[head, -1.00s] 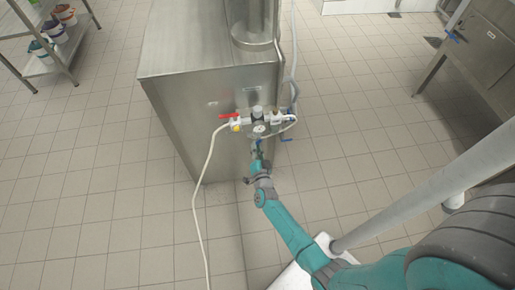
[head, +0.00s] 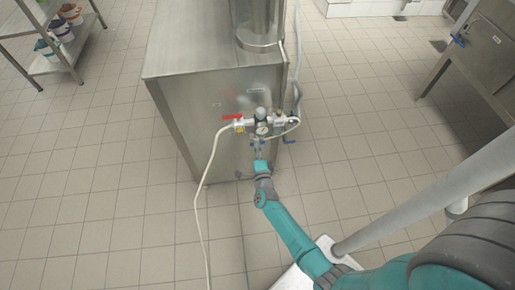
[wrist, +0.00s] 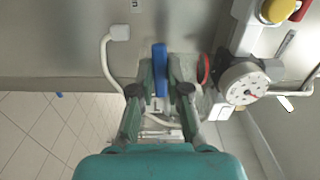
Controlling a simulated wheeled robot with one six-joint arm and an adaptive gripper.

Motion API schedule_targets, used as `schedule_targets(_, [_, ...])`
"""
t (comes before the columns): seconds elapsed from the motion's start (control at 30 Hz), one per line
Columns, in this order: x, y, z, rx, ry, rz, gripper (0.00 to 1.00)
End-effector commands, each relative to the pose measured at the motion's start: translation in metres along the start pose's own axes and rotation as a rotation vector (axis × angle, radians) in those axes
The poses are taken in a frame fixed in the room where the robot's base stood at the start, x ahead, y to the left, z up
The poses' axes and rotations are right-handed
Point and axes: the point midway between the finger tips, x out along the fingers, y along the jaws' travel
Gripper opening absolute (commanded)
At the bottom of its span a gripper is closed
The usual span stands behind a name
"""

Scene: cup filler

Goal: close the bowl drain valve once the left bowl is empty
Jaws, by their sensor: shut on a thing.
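A blue lever handle (wrist: 160,68) stands between the two fingers of my gripper (wrist: 160,75) in the wrist view. The fingers are shut on it, and it points away from me, along the fingers. In the head view my gripper (head: 258,152) is at the front of the steel cabinet (head: 185,110), just under the valve and gauge assembly. The handle is too small there to read its angle. I cannot make out the left bowl or its contents in either view.
A round pressure gauge (wrist: 244,83) and white pipe fittings sit close right of my fingers. A red lever (head: 232,117) and a hanging white hose (head: 207,165) are at the left of the assembly. Another blue lever (head: 289,141) is at its right. Tiled floor is open left.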

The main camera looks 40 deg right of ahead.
Motion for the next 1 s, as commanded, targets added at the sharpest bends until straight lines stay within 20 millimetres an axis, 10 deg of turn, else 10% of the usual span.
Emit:
schedule_targets(0.7, [-0.0003,-0.0008,-0.0008,0.075,0.001,0.001,0.00])
schedule_targets(0.8, [-0.0003,-0.0009,-0.0008,0.074,0.001,0.001,0.38])
schedule_targets(1.0, [-0.0002,-0.0012,-0.0005,0.073,0.001,0.000,0.41])
